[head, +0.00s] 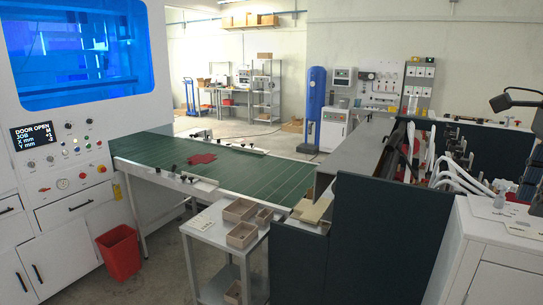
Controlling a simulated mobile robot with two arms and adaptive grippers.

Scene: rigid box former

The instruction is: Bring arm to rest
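No object is named by the task, and no held thing shows. A dark jointed part (515,100) juts in at the right edge of the head view; it may be my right gripper, but it is cut off and its fingers cannot be made out. My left gripper is not in view. A green-topped table (245,172) runs across the middle, with a dark red flat piece (203,159) lying on it.
A white machine (65,140) with a blue window stands left, a red bin (119,253) beside it. A small white side table (206,223) holds tan boxes (241,234). A dark panel (372,240) and white cabinet (495,235) fill the right foreground.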

